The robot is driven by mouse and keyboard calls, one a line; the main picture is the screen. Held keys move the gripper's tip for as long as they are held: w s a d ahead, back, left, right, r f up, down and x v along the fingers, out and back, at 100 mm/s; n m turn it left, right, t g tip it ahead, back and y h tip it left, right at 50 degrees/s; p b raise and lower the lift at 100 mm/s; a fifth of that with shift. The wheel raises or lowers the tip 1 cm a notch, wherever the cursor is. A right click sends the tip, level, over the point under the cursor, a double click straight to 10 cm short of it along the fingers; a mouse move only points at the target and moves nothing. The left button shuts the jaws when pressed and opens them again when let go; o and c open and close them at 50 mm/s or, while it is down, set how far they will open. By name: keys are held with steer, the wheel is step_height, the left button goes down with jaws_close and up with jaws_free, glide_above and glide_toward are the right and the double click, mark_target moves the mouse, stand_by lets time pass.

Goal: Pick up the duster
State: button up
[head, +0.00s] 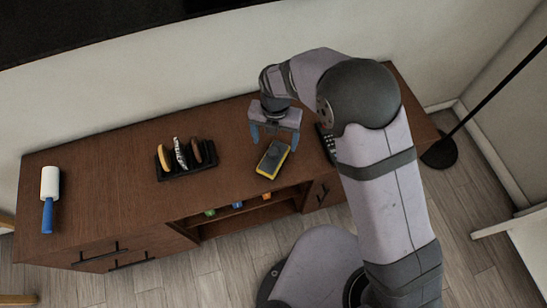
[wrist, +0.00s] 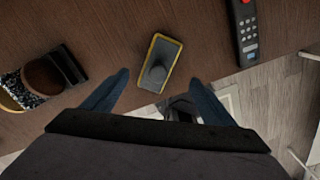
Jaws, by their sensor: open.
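The duster (head: 273,159) is a small flat block with a yellow edge and a grey top, lying on the brown cabinet top near its front edge. In the wrist view the duster (wrist: 166,56) shows a dark rounded knob on its top. My gripper (head: 275,138) is open and empty, with its two blue fingers spread apart and pointing down. It hangs above the cabinet, close to the duster and not touching it. In the wrist view the duster appears between and beyond the fingertips.
A black rack (head: 186,171) with several upright items stands left of the duster. A lint roller (head: 48,200) with a blue handle lies at the far left. A black remote (wrist: 245,32) lies to the right, partly hidden by my arm in the head view. The cabinet top between rack and roller is clear.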

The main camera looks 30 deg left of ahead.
mark_target(273, 150)
steer(key=shift+s+a+f, duration=0.1)
steer(key=shift+a+f, duration=0.05)
steer(key=shift+s+f+p, duration=0.2)
steer(key=shift+f+p, duration=0.7)
steer(key=shift+f, duration=2.7)
steer(key=shift+c, duration=0.4)
steer(key=c, duration=1.4)
steer(key=shift+r, duration=0.1)
step_height(273, 150, up, 10)
steer(key=shift+f+b, duration=0.1)
steer(key=shift+b, duration=0.6)
